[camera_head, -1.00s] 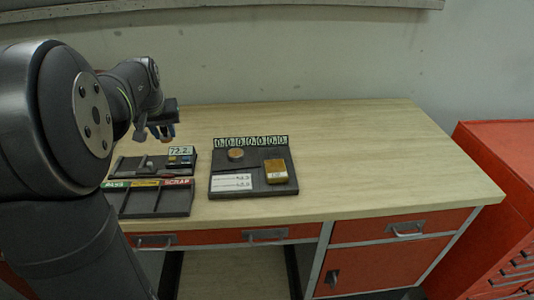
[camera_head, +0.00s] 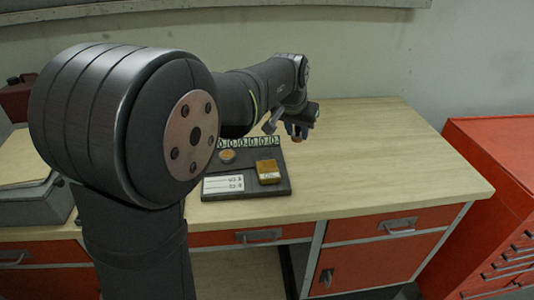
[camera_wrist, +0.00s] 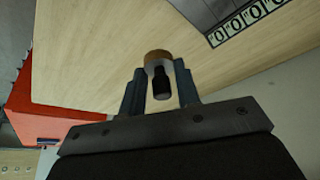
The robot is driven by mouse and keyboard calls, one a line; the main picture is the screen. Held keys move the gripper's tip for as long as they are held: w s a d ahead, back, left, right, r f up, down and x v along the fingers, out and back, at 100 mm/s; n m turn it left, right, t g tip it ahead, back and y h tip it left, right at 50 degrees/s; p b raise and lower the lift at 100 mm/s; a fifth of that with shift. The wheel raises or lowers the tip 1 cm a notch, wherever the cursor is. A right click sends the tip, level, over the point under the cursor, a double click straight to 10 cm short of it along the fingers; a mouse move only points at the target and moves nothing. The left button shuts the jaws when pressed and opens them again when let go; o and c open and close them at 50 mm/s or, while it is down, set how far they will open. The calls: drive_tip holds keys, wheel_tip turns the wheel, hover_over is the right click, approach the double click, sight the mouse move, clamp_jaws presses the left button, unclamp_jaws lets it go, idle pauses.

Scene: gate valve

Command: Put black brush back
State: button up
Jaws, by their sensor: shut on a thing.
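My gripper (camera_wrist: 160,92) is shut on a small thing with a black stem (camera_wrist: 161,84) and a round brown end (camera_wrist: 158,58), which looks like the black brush. The brown end points away from the palm, past the fingertips. In the head view, my gripper (camera_head: 294,131) is above the table, just right of the dark tray's (camera_head: 244,190) numbered back edge. The held thing is small and partly hidden there. It appears clear of the table and tray.
The tray holds a round copper-coloured piece (camera_head: 227,156), a gold block (camera_head: 268,171) and a white card (camera_head: 223,185). Bare wooden table (camera_head: 400,150) lies to the right. A red cabinet (camera_head: 490,190) stands beyond it. A grey case (camera_head: 35,205) is at left. My arm hides the left table.

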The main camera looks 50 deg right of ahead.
hover_over(268, 152)
drive_tip(key=a, duration=0.2)
drive_tip(key=f, duration=0.7)
drive_tip(key=shift+s+d, duration=0.25)
drive_tip(key=shift+s, duration=0.1)
drive_tip(key=shift+w+f, duration=0.1)
drive_tip(key=shift+f, duration=1.9)
drive_tip(key=shift+f, duration=0.15)
drive_tip(key=o, duration=0.9)
